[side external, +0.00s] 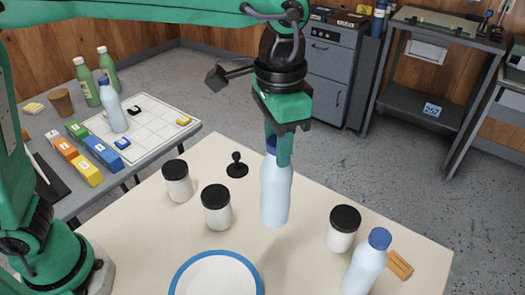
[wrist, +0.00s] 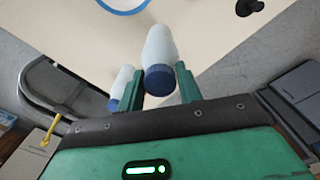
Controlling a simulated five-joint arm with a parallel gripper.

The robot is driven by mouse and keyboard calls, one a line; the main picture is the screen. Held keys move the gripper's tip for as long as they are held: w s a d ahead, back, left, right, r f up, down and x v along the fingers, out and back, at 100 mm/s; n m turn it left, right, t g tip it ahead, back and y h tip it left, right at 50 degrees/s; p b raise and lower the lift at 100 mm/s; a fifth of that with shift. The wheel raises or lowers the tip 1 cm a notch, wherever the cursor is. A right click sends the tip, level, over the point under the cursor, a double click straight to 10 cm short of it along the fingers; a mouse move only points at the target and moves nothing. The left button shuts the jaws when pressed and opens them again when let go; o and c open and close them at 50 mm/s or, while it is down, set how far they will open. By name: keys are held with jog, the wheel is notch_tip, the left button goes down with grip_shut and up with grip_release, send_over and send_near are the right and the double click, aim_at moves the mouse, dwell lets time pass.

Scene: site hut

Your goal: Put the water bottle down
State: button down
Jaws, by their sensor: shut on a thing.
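A pale blue water bottle (side external: 275,200) with a blue cap is upright in my gripper (side external: 279,158), over the right part of the cream table (side external: 150,222). The fingers are shut on its upper part and partly hide its cap. In the wrist view the bottle (wrist: 158,45) shows between the two fingers of my gripper (wrist: 159,72), its cap toward the camera. I cannot tell whether its base touches the table. A second, similar bottle (side external: 366,266) stands at the table's front right. It also shows in the wrist view (wrist: 123,82), left of the fingers.
Black-lidded jars (side external: 217,209), (side external: 178,183) and (side external: 343,230) stand around the held bottle. A blue-rimmed plate (side external: 217,275) lies in front, a small black stand (side external: 237,166) behind left, and wooden strips (side external: 399,265) at right. A side table (side external: 62,122) holds bottles and boxes.

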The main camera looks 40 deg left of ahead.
jog(key=shift+w, duration=0.1)
jog(key=w+a+f+n, duration=0.2)
jog(key=a, duration=0.7)
jog(key=w+a+f+n, duration=0.2)
jog(key=a+f, duration=0.1)
jog(key=a, duration=0.6)
jog(key=w+a+f+n, duration=0.2)
jog(key=a+f, duration=0.1)
jog(key=a, duration=0.6)
jog(key=shift+a+f+n, duration=0.2)
jog(key=shift+a+n, duration=0.05)
jog(key=shift+n, duration=0.05)
jog(key=shift+r, duration=0.1)
